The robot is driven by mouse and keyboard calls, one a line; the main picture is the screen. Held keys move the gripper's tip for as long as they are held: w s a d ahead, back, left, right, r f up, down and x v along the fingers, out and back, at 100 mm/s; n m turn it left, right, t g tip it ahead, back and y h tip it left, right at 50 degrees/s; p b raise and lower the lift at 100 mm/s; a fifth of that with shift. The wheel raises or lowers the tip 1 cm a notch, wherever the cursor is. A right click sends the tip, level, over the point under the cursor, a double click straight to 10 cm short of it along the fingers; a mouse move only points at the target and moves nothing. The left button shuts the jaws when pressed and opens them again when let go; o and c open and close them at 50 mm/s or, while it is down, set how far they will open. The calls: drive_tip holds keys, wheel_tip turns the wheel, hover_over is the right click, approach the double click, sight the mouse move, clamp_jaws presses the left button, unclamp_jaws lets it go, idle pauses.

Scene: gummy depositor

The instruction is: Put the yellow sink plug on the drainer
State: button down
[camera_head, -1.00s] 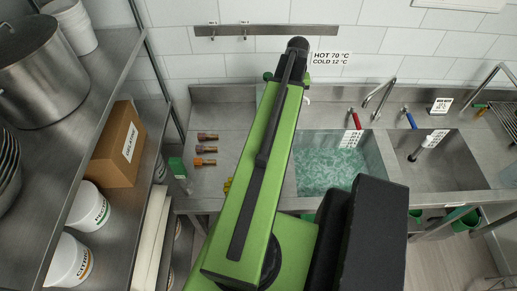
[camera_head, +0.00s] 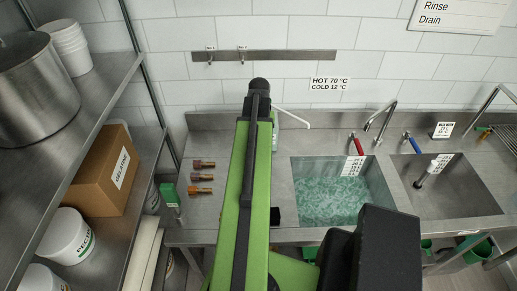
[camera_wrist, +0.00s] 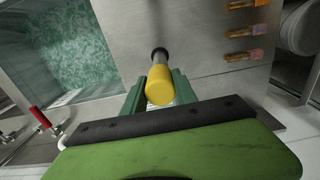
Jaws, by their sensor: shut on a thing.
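The yellow sink plug (camera_wrist: 159,85), a yellow cylinder with a dark end, is in the wrist view between the green fingers of my gripper (camera_wrist: 158,93). My gripper is shut on it, with the dark end pointing away over the steel counter. In the head view my green arm hides the plug and most of the gripper. The drainer (camera_head: 507,140), a wire rack, is at the far right edge of the head view, partly cut off and well apart from my arm.
A water-filled basin (camera_head: 292,190) and an empty-looking basin (camera_head: 480,200) lie between my arm and the drainer. Red (camera_head: 356,144) and blue (camera_head: 413,145) tap levers stand behind them. Several brown fittings (camera_head: 201,177) lie on the left counter. Shelves with a box (camera_head: 95,175) are left.

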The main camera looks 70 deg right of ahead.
wheel_tip(320, 180, down, 4)
drive_tip(key=shift+r+b, duration=0.15)
drive_tip(key=shift+b, duration=1.05)
drive_tip(key=shift+r, duration=0.3)
drive_tip(key=c, duration=1)
unclamp_jaws()
drive_tip(key=shift+f, duration=0.1)
drive_tip(key=shift+o, duration=0.2)
wheel_tip(320, 180, up, 12)
drive_tip(key=p, duration=1.2)
drive_tip(key=shift+r+p, duration=0.2)
drive_tip(key=shift+p, duration=0.15)
drive_tip(key=shift+f, duration=0.1)
